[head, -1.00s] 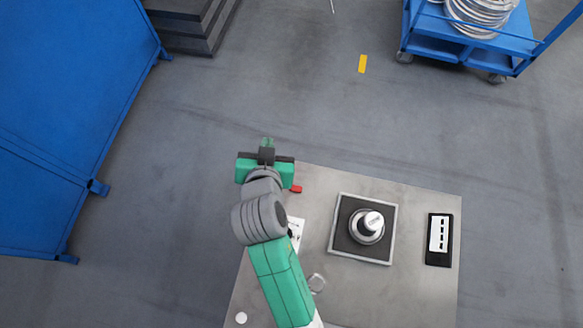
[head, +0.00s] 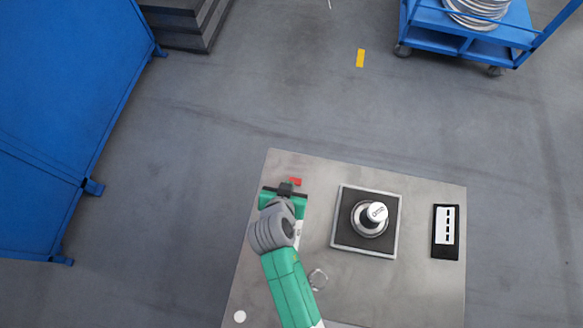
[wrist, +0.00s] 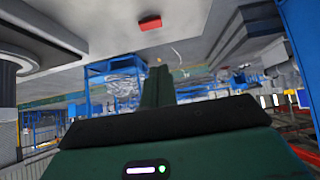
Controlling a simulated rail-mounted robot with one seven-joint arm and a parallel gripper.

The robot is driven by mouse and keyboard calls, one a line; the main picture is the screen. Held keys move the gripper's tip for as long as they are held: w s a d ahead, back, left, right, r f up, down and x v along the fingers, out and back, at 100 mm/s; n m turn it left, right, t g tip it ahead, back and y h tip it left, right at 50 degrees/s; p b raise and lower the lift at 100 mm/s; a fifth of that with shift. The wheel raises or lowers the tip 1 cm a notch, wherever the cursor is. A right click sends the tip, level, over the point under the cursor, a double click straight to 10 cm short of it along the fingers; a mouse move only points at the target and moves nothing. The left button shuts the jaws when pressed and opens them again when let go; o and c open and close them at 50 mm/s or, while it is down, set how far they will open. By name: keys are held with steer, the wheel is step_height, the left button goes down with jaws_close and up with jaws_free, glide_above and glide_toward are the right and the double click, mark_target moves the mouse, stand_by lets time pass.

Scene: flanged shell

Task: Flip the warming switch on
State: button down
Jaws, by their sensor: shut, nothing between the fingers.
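No part is clearly marked as the warming switch. A small red block (head: 295,182) sits at the far left corner of the grey table. It also shows in the wrist view (wrist: 150,22), high up and left of centre, apart from the fingers. A black box (head: 434,248) with a white slotted face lies at the table's right side. I cannot tell which of the two is the switch. My gripper (head: 286,186) is just left of and nearer than the red block. In the wrist view my gripper's fingers (wrist: 158,82) are together and empty.
Between them, a grey-framed black square mat (head: 348,236) carries a flanged metal part (head: 370,219). The grey table (head: 415,295) is bare at front right.

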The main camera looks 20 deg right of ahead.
glide_above(291, 178)
steer(key=s, duration=0.2)
steer(key=f, duration=0.2)
steer(key=a+f+b, duration=0.1)
steer(key=f, duration=0.1)
steer(key=shift+s+f, duration=0.2)
step_height(291, 178, down, 4)
steer(key=shift+w+d+f+b, duration=0.1)
steer(key=shift+w+d+b, duration=0.05)
steer(key=shift+b, duration=0.15)
